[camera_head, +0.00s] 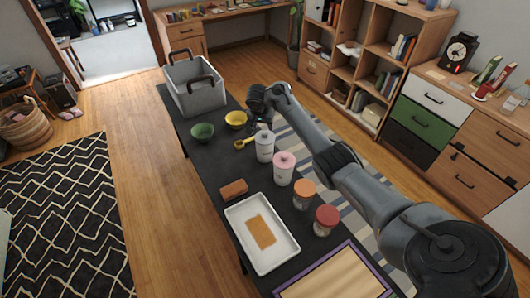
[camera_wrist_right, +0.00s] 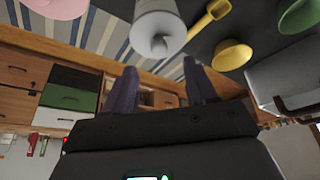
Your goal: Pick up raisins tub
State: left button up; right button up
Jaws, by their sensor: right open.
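Several lidded tubs stand on the black table: a white one (camera_head: 265,147), a pink one (camera_head: 283,170), one with an orange lid (camera_head: 303,196) and one with a red lid (camera_head: 325,221). Their labels are too small to read, so I cannot tell which is the raisins tub. My right gripper (camera_head: 260,108) is above the table, just beyond the white tub. In the right wrist view its two fingers (camera_wrist_right: 160,88) are apart with nothing between them. The white tub (camera_wrist_right: 158,30) shows beyond the fingertips, apart from them. My left gripper is not in view.
A green bowl (camera_head: 202,133), a yellow bowl (camera_head: 236,120) and a yellow scoop (camera_head: 246,143) lie near the gripper. A grey basket (camera_head: 196,95) stands at the far end. A brown block (camera_head: 234,189), white tray (camera_head: 245,258) and purple-edged board (camera_head: 345,285) are nearer.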

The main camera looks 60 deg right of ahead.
aim_at(265, 133)
jog(key=shift+b+x, duration=1.15)
jog(key=shift+x, duration=2.25)
jog(key=shift+s, duration=0.1)
jog(key=c, duration=0.5)
grip_shut()
